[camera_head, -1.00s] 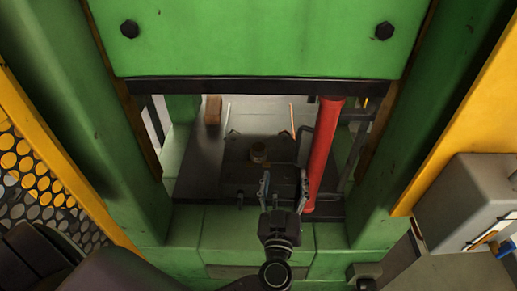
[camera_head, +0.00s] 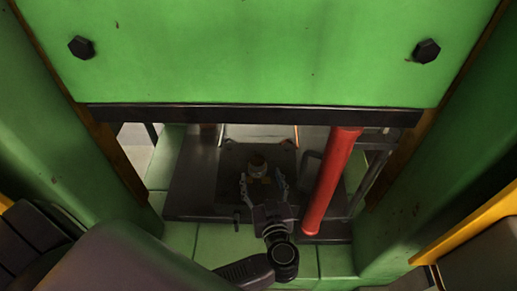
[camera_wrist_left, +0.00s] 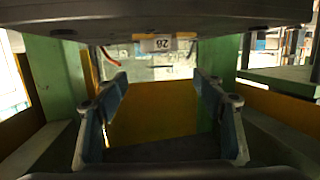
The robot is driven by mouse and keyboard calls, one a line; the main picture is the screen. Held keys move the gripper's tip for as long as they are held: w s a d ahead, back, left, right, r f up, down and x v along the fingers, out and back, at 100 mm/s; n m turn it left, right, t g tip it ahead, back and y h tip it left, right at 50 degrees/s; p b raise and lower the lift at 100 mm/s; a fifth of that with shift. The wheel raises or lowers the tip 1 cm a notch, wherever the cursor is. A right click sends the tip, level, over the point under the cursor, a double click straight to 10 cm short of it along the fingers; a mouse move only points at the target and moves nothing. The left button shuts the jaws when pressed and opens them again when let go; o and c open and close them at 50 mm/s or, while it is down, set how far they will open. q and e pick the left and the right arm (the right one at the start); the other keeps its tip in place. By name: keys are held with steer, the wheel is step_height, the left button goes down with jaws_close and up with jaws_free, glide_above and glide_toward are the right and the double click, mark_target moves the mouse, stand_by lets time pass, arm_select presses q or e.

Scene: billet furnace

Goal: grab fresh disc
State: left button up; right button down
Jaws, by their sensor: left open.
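My left gripper (camera_head: 263,182) reaches into the press opening from the front. My right gripper is not in view.
A red post (camera_head: 332,180) stands close to the right of my left gripper. The green upper block (camera_head: 250,50) with a dark lower edge hangs above the opening. Green columns bound both sides. A yellow panel (camera_head: 470,225) is at right.

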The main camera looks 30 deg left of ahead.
mark_target(258, 162)
arm_select(q)
steer(key=shift+x, duration=1.15)
steer(key=shift+w+a, duration=0.15)
steer(key=shift+w, duration=0.15)
steer(key=shift+w+a, duration=0.5)
steer(key=shift+w, duration=0.05)
steer(key=x, duration=0.3)
steer(key=shift+w+a+f, duration=0.15)
steer(key=shift+w+f, duration=0.1)
steer(key=shift+f, duration=0.05)
steer(key=shift+w+a, duration=0.1)
steer(key=c, duration=1.6)
steer(key=shift+c, duration=0.3)
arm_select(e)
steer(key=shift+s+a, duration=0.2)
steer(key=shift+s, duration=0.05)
